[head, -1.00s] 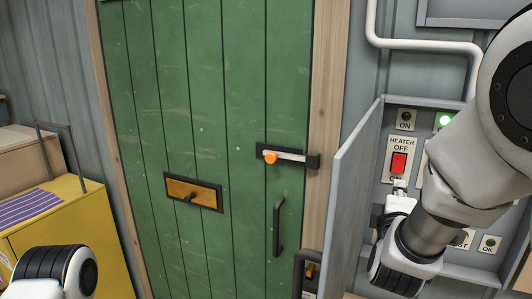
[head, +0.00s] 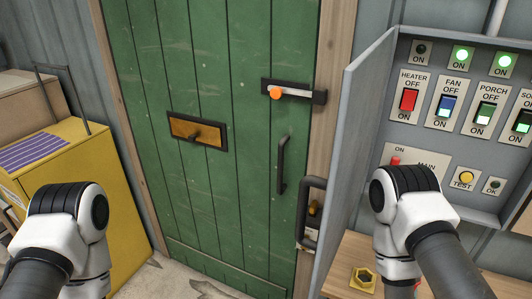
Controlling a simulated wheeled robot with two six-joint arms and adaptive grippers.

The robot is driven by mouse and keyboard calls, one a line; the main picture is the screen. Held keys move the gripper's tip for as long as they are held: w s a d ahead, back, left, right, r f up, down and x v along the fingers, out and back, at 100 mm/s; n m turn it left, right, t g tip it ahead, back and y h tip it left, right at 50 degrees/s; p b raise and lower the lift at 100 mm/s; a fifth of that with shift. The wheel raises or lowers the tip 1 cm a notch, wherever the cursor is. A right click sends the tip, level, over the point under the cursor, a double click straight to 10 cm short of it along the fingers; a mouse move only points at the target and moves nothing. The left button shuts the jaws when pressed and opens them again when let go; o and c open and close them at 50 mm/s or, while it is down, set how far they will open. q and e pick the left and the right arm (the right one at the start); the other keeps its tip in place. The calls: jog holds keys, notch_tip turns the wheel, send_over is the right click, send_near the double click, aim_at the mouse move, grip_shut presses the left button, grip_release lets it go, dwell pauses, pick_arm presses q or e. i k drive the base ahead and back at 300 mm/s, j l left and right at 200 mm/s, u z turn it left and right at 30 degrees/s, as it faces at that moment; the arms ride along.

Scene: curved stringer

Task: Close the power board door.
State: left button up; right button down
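The power board (head: 440,143) is a grey wall box on the right of the head view, with its switches showing. Its grey door (head: 352,140) hangs open on the left side, swung out toward me. My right arm's wrist (head: 408,195) is in front of the board's lower part, right of the open door and apart from it as far as I can see. It hides part of the main switch. The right gripper's fingers are hidden below the wrist. My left arm's wrist (head: 68,215) is at the lower left, far from the board, and its fingers are not visible.
A green plank door (head: 215,90) with an orange-knobbed latch (head: 276,93) fills the middle. A yellow cabinet (head: 95,170) stands at the left.

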aim_at(364, 81)
jog(key=j+z, duration=0.4)
jog(key=i+j+z, duration=0.1)
jog(key=j+z, duration=0.5)
jog(key=z, duration=0.15)
jog(key=j+z, duration=0.4)
jog(key=k+l, duration=0.05)
jog(key=l, duration=0.1)
